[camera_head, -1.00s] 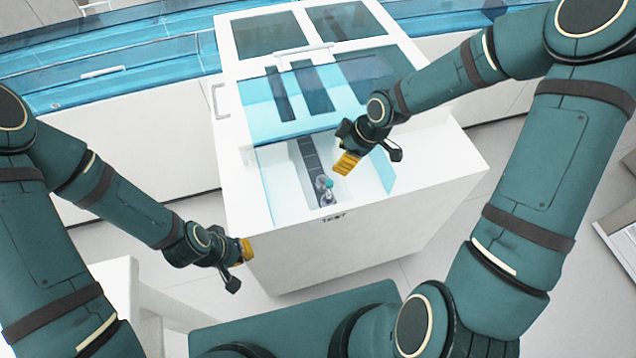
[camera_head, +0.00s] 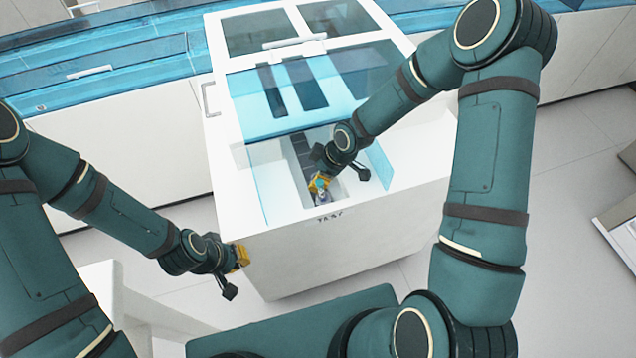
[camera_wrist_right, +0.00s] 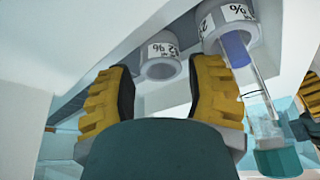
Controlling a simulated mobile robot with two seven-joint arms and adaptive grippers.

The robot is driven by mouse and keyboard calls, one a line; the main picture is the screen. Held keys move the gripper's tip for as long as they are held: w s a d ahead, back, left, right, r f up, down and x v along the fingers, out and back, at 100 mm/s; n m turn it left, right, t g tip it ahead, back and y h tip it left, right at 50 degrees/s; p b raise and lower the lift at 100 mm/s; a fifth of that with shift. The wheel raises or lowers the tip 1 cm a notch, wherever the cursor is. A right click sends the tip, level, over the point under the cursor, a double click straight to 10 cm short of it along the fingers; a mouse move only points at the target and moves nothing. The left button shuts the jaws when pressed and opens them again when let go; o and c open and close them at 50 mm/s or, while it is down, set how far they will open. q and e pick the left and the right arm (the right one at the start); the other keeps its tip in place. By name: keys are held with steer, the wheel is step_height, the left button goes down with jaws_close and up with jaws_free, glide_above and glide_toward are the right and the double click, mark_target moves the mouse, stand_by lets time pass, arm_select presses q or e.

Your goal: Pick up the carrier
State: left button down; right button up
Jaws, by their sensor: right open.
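A tube carrier (camera_wrist_right: 230,22), a short grey-white ring with a printed label, holds a clear tube (camera_wrist_right: 262,95) with a teal cap in the right wrist view. A second labelled carrier (camera_wrist_right: 162,60), with no tube visible in it, shows beside it. My right gripper (camera_head: 319,183) is at the tube's place at the front end of the track. In the wrist view its yellow fingers (camera_wrist_right: 163,98) are apart, with the second carrier beyond the gap and the tube outside the right finger. My left gripper (camera_head: 240,260) is away at the cabinet's front left; its finger gap is unclear.
The white cabinet (camera_head: 340,250) has a recessed well with a dark track (camera_head: 302,150) and clear blue side panels (camera_head: 379,165). A clear blue cover (camera_head: 250,115) lies over the back part. White walls stand close around my right gripper.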

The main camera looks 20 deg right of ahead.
steer(key=shift+s+a+f, duration=0.1)
steer(key=shift+a+f, duration=0.05)
steer(key=shift+f, duration=0.5)
steer(key=shift+o, duration=0.2)
steer(key=shift+s+f, duration=0.15)
steer(key=shift+f, duration=0.1)
steer(key=c, duration=0.6)
steer(key=shift+r, duration=0.1)
steer(key=shift+w, duration=0.2)
steer(key=shift+r, duration=0.2)
step_height(320, 180, up, 17)
steer(key=p, duration=0.7)
steer(key=shift+p, duration=0.4)
